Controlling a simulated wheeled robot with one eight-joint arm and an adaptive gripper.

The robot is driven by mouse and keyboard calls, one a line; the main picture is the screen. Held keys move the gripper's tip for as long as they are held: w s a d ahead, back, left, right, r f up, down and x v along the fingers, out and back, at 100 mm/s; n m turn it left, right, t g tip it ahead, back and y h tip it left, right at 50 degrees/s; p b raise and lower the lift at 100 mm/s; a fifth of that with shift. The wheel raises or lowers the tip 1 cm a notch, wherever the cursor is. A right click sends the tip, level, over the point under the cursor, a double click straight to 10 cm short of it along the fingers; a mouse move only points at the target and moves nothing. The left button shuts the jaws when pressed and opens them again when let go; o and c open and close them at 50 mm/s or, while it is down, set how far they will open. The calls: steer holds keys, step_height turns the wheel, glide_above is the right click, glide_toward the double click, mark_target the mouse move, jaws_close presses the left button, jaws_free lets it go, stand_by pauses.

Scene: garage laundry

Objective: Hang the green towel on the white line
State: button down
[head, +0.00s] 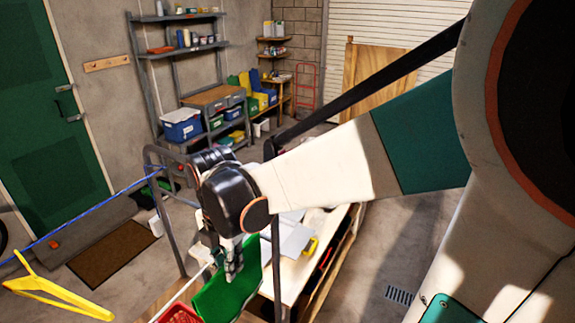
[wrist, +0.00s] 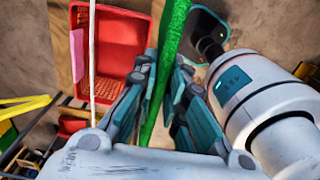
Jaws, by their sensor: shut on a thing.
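My gripper (head: 234,268) is shut on the green towel (head: 227,295), which hangs down below the fingers in the head view. In the wrist view the gripper (wrist: 163,85) has the towel (wrist: 173,45) as a narrow folded strip between its fingers. The white line (wrist: 92,60) runs up the wrist view to the left of the towel, with a gap between them. Its lower end is hidden behind the gripper's body. In the head view a short stretch of the white line (head: 185,290) shows left of the towel. The towel's lower end is cut off there.
A red basket (head: 181,314) is below; it also shows in the wrist view (wrist: 123,48). A blue line (head: 90,210) with a yellow hanger (head: 50,290) runs at left. A metal frame (head: 165,215) and a wooden bench (head: 318,265) stand close by.

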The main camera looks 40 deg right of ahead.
steer(key=shift+w+a+f+b, duration=0.1)
steer(key=shift+w+a+b, duration=0.4)
steer(key=shift+w, duration=1.1)
steer(key=shift+w+a+r+b, duration=0.1)
steer(key=shift+w+a+b, duration=0.4)
steer(key=shift+w, duration=1.15)
steer(key=shift+w+a+f+b, duration=0.1)
steer(key=shift+w+a+b, duration=0.4)
steer(key=shift+w, duration=1.1)
steer(key=shift+f+b, duration=3)
steer(key=shift+f, duration=1.1)
steer(key=c, duration=1.6)
jaws_free()
steer(key=shift+o, duration=0.2)
